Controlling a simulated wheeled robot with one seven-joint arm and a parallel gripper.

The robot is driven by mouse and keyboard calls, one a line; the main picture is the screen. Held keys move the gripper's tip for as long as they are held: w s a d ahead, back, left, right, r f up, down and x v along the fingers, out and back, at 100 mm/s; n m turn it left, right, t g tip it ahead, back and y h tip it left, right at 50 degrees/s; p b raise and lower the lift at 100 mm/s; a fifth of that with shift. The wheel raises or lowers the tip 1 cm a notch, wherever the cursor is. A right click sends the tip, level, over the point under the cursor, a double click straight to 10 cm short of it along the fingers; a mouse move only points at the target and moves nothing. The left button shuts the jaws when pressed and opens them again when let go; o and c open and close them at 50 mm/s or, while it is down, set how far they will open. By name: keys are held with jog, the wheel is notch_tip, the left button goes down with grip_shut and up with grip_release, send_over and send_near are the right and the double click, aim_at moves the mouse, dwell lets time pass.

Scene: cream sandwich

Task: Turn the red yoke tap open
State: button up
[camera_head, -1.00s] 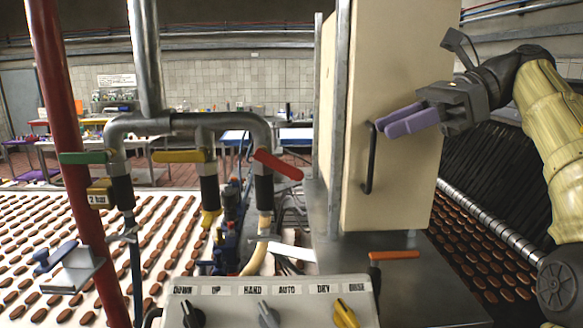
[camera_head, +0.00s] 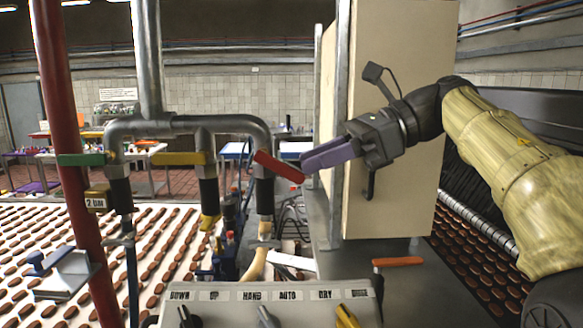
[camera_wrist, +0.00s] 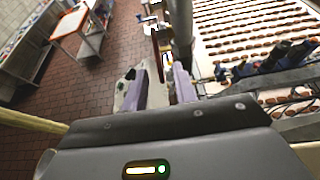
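The red yoke tap (camera_head: 279,167) is a flat red lever on the right-hand downpipe of the grey pipework in the head view. It slants down to the right. My gripper (camera_head: 306,162) has purple fingers pointing left, with their tips right at the lever's free right end. In the wrist view the fingers stand apart with a gap between them (camera_wrist: 160,76), and a reddish bar that looks like the lever (camera_wrist: 163,40) lies just beyond the tips. I cannot tell whether the fingers touch it. The gripper holds nothing that I can see.
A green lever (camera_head: 82,159) and a yellow lever (camera_head: 180,158) sit on the same pipework to the left. A tall cream cabinet (camera_head: 395,110) with a black handle stands right behind my gripper. A control panel (camera_head: 225,310) and an orange-handled lever (camera_head: 398,262) are below.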

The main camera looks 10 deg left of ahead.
aim_at(292, 169)
jog(key=shift+p+x, duration=0.35)
jog(key=shift+x, duration=1.9)
grip_shut()
